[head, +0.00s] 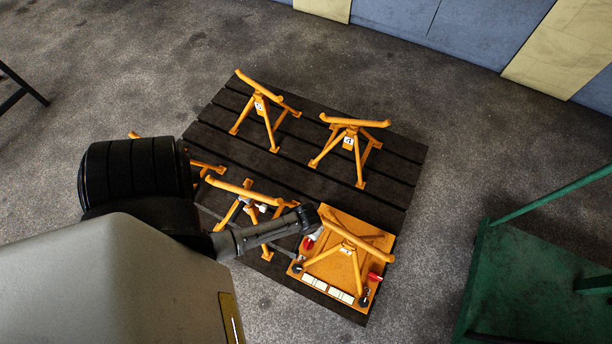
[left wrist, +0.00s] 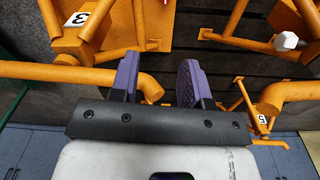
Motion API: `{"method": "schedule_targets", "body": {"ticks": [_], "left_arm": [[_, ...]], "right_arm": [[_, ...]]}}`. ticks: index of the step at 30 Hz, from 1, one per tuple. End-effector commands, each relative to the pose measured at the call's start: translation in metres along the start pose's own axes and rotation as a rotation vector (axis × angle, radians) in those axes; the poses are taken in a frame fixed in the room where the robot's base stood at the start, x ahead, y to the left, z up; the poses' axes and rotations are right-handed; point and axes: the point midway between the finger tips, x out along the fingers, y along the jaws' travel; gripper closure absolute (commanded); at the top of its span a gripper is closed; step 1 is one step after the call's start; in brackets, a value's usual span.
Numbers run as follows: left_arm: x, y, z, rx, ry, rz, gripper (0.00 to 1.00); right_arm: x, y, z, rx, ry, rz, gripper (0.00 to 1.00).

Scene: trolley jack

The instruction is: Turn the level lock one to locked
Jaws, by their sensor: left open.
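Which part is level lock one cannot be told from these views. Small red parts sit on the orange plate (head: 377,248), at its left edge (head: 308,243) and its right edge (head: 375,277). My left gripper (head: 312,216) reaches in from the left, beside the plate's upper left corner and near the orange stand on it. In the left wrist view its two purple fingers (left wrist: 157,78) are apart, with no object held between them. A thick orange tube crosses behind the fingers. An orange stand part labelled 3 (left wrist: 80,18) is at upper left. My right gripper is not in view.
Several orange stands, including one labelled 4 (head: 348,141), stand on the dark slatted pallet (head: 395,165). A white knob (left wrist: 286,41) and a part labelled 5 (left wrist: 262,120) are right of the fingers. A green frame (head: 530,290) stands at right; floor lies between.

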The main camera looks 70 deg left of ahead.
Motion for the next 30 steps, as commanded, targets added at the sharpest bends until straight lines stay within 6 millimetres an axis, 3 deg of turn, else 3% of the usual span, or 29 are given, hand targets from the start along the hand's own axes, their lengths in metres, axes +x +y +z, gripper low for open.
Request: {"method": "schedule_targets", "body": {"ticks": [1, 6, 10, 20, 30], "left_arm": [[0.037, -0.001, 0.002, -0.025, -0.009, -0.002, 0.57], [0.09, -0.006, 0.007, -0.097, -0.032, -0.008, 0.57], [0.114, -0.008, 0.01, -0.132, -0.044, -0.013, 0.57], [0.151, -0.01, 0.013, -0.16, -0.053, -0.016, 0.57], [0.215, -0.011, 0.016, -0.159, -0.053, -0.017, 0.57]], "right_arm": [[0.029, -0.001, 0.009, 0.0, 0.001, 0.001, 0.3], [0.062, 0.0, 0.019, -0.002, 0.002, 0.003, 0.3], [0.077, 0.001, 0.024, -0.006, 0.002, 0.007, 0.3], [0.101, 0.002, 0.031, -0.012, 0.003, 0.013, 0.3], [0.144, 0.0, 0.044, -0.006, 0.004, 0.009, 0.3]]}}
